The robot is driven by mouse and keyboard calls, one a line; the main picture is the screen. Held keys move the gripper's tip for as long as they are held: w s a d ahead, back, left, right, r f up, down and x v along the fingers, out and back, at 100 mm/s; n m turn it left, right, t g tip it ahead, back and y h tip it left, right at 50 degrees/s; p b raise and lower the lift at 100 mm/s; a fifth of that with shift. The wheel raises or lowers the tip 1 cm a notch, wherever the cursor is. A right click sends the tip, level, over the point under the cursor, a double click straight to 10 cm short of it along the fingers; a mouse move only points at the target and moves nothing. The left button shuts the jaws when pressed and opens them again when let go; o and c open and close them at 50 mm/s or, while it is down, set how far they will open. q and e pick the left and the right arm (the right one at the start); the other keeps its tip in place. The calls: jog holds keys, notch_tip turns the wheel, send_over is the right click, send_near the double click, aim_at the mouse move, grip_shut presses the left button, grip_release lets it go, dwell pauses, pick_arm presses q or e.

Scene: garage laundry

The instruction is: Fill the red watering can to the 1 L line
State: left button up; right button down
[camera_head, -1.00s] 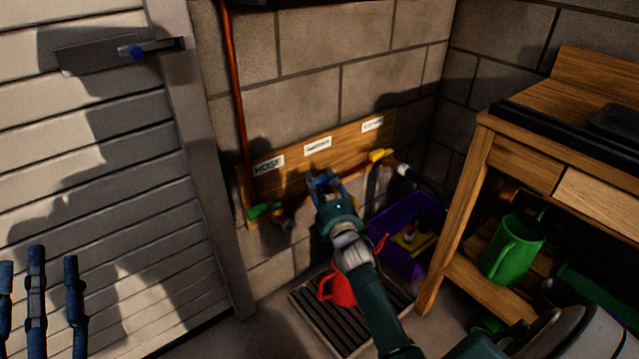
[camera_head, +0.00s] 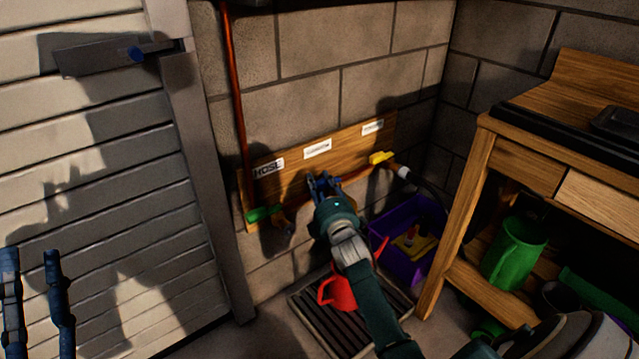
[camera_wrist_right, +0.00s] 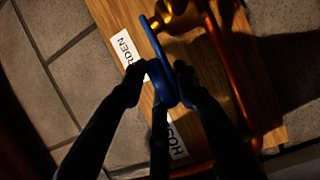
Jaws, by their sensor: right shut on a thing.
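The red watering can (camera_head: 340,292) stands on a slatted drain grate (camera_head: 311,312) on the floor, partly hidden behind my right arm. Its water level and 1 L line cannot be seen. My right gripper (camera_head: 322,183) is at the middle tap on the wooden wall board (camera_head: 330,163). In the right wrist view my right gripper (camera_wrist_right: 166,76) is shut on a blue tap handle (camera_wrist_right: 153,48). The brass tap body (camera_wrist_right: 180,17) is beside it; its outlet is hidden. My left gripper (camera_head: 35,290) is at the lower left, fingers apart and empty, partly cut off.
A green-handled tap (camera_head: 264,213) is left and a yellow-handled tap (camera_head: 381,158) right on the board. A purple crate (camera_head: 385,222) stands right of the grate. A wooden bench (camera_head: 462,200) at the right holds a green jug (camera_head: 514,255).

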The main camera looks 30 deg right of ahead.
jog(key=shift+r, duration=0.25)
jog(key=shift+s+d+r+n+t+y+p, duration=0.1)
jog(key=shift+s+r+n+t+y+p, duration=0.15)
jog(key=shift+n+y+p, duration=0.5)
jog(key=y+p, duration=0.1)
jog(key=n+y+p, duration=0.1)
jog(key=y, duration=0.1)
jog(key=shift+s+t, duration=0.25)
jog(key=shift+s, duration=0.1)
jog(key=shift+f, duration=0.1)
jog(key=c, duration=1.5)
grip_release()
pick_arm(q)
jog(key=w+f+g+y, duration=0.1)
jog(key=w+f+g, duration=0.1)
jog(key=f+g, duration=0.3)
jog(key=w+a+f+g+y, duration=0.1)
jog(key=f+g, duration=0.4)
jog(key=f, duration=0.9)
jog(key=shift+w+a+f+y, duration=0.2)
jog(key=shift+w+f+y, duration=0.1)
jog(key=shift+w+y, duration=0.4)
pick_arm(e)
jog(key=shift+o, duration=0.2)
jog(key=shift+f+n, duration=0.1)
jog(key=shift+n, duration=0.15)
pick_arm(q)
jog(key=shift+s, duration=0.1)
pick_arm(e)
jog(key=shift+s+f, duration=0.1)
